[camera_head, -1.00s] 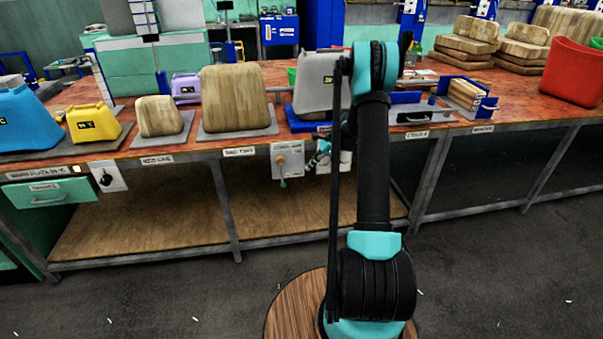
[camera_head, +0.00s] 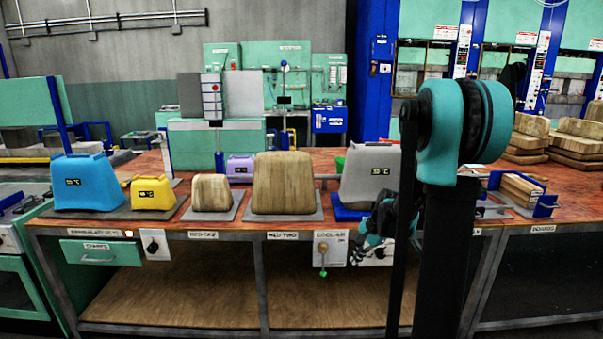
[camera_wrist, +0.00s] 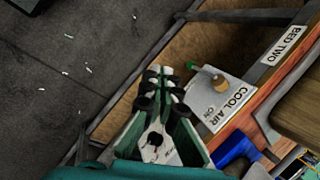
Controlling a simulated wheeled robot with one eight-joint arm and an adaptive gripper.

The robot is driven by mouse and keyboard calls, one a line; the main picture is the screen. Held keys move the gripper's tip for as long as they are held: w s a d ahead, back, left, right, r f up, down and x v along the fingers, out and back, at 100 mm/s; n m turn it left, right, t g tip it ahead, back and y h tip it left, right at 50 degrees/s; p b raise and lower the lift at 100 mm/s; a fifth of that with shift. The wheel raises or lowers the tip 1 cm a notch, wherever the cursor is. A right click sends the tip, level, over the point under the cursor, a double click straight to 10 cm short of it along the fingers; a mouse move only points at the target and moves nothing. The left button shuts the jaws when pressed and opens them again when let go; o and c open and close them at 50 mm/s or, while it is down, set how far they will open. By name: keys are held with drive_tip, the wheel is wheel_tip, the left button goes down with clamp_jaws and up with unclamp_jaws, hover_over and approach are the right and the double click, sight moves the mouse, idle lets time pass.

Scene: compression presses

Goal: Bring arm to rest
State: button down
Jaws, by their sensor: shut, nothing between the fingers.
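My gripper (camera_head: 364,250) hangs in front of the workbench's front edge, beside the COOL AIR panel (camera_head: 331,248), and is partly hidden behind my own arm. In the wrist view my gripper (camera_wrist: 161,80) has its black-padded fingers together with nothing between them. The same COOL AIR panel, with its brown knob and green tip, is just right of the fingers in the wrist view (camera_wrist: 232,100). I cannot tell the exact gap between fingers and panel. My arm stands upright at the right of the head view, with its teal elbow high.
On the workbench (camera_head: 140,229) stand a blue housing (camera_head: 87,184), a yellow one (camera_head: 152,193), wooden blocks (camera_head: 283,185) and a grey housing (camera_head: 370,175). A wooden lower shelf (camera_head: 180,295) lies below.

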drive_tip(key=s+f+n+t+h, duration=0.1)
drive_tip(key=s+n+h, duration=0.2)
drive_tip(key=s+n, duration=0.8)
drive_tip(key=s, duration=1.3)
drive_tip(key=shift+d+t, duration=0.2)
drive_tip(key=shift+t, duration=0.2)
